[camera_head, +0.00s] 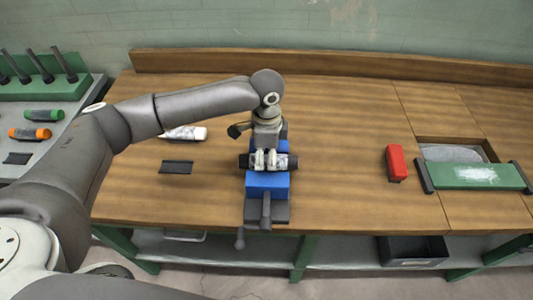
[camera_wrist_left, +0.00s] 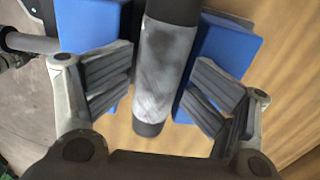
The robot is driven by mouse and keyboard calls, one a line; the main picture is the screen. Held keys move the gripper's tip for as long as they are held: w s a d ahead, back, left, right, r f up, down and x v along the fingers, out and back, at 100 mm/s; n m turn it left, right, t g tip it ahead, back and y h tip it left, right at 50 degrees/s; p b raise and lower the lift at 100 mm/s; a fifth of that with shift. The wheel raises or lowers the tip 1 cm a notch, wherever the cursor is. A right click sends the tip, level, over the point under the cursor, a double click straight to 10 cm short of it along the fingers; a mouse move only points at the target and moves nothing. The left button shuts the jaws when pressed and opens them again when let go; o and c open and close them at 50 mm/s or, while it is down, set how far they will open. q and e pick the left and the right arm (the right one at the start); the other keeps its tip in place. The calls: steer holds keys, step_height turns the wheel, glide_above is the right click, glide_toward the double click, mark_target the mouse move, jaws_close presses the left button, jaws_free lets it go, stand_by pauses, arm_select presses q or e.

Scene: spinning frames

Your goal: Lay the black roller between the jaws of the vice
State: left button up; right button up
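The black roller (camera_head: 285,161) lies crosswise at the vice, its dark ends showing either side of my left gripper. It has a worn grey middle and also shows in the left wrist view (camera_wrist_left: 165,70), between the two blue jaws. The vice has a near blue jaw (camera_head: 267,182) and a far blue jaw partly hidden by my gripper. My left gripper (camera_head: 265,159) is over the vice, pointing down. My right gripper is not in view.
A black flat piece (camera_head: 176,167) and a white bottle (camera_head: 185,133) lie left of the vice. The bench between vice and red block is clear.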

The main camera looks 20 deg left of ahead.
arm_select(q)
steer(key=shift+s+f, duration=0.1)
steer(key=shift+s, duration=0.1)
step_height(320, 180, up, 12)
steer(key=shift+w, duration=0.15)
stand_by(0.7)
